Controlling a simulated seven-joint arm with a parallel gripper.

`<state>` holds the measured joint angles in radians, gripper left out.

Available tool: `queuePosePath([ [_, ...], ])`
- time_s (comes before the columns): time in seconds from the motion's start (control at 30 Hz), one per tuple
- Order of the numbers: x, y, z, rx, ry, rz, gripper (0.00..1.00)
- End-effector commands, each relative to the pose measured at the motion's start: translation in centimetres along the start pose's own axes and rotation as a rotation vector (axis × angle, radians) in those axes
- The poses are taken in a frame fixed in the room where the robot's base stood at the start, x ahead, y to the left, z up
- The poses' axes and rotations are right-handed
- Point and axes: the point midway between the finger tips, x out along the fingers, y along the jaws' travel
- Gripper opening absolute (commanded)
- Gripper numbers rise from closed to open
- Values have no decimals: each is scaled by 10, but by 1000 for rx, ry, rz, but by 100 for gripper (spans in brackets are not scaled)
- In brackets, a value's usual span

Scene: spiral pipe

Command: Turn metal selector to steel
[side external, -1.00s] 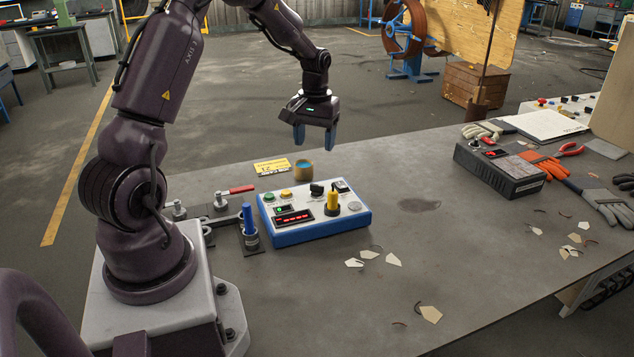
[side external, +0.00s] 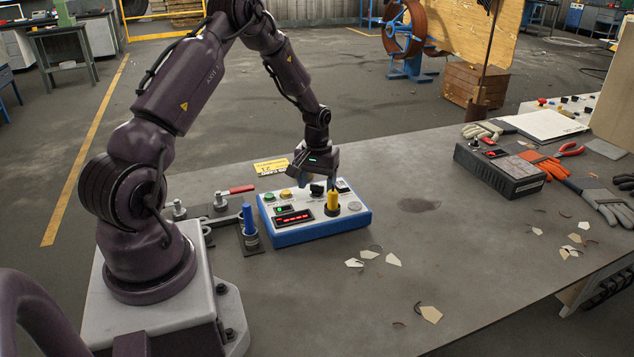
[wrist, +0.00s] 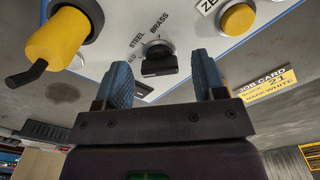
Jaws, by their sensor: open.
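The metal selector is a black knob (wrist: 158,58) on the white top of a blue-sided control box (side external: 318,224). I cannot tell surely which label the knob points to. My gripper (side external: 318,182) is over the back of the box. In the wrist view, its two blue fingers are apart and empty, one on each side of the knob's picture. Contact with the knob is not clear.
A yellow handle (side external: 333,203) stands up near the knob, with a yellow button (wrist: 237,19) on its other side. A blue-handled post (side external: 248,220) and a red-handled clamp (side external: 237,190) are left of the box. The yellow job card (side external: 270,165) lies behind.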

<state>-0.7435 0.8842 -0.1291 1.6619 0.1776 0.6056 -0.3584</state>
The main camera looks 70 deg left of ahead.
Motion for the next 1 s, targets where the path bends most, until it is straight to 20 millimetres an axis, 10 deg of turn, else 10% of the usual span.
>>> queuePosePath([
  [0.23,1,0,0,0,1,0,64],
  [0.47,0,0,0,0,1,0,14],
  [1.0,0,0,0,150,-2,0,15],
])
